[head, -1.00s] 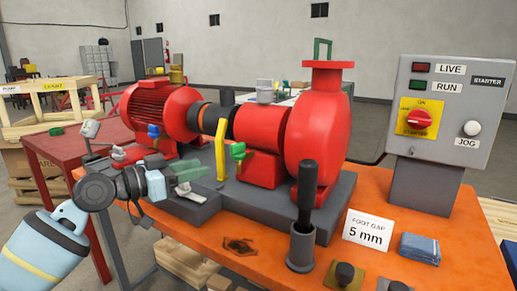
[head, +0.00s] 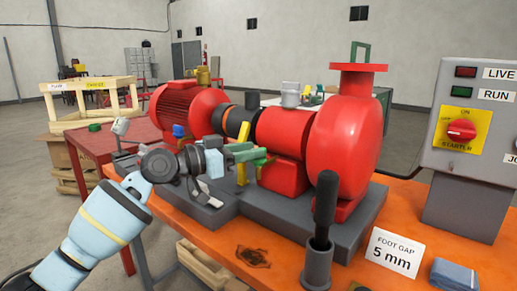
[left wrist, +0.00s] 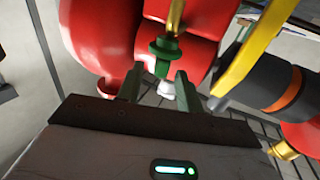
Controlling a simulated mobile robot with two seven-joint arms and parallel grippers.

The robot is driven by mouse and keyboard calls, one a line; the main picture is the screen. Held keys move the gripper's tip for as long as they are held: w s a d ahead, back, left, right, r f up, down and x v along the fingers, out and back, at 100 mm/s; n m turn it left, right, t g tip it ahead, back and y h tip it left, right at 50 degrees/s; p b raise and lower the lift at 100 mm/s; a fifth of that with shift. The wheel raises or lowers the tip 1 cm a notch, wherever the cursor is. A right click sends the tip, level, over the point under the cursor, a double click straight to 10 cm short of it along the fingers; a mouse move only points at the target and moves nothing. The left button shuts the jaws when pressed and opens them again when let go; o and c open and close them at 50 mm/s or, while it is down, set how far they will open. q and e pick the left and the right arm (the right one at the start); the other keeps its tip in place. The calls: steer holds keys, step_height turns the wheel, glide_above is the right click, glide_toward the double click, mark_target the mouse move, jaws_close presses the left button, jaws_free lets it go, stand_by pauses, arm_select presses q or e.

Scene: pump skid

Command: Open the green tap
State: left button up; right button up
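The green tap (left wrist: 163,46) shows in the left wrist view, with a round green head and a short stem, in front of the red pump body. My left gripper (left wrist: 158,74) is open, its two green-grey fingers apart, and the tap's stem lies between and just beyond the fingertips. I cannot tell whether either finger touches it. In the head view my left gripper (head: 250,152) reaches in from the left to the pump's near side, beside a yellow bar, and largely covers the tap there. My right gripper is not in view.
The red pump (head: 345,140) and motor (head: 172,112) stand on a grey base (head: 215,212) on an orange table (head: 285,252). A yellow bar (left wrist: 248,50) is close right of the tap. A dark upright handle (head: 325,205), a gap sign (head: 392,254) and a starter box (head: 470,130) stand right.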

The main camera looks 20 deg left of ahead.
arm_select(q)
steer(key=shift+x, duration=1.5)
jaws_close()
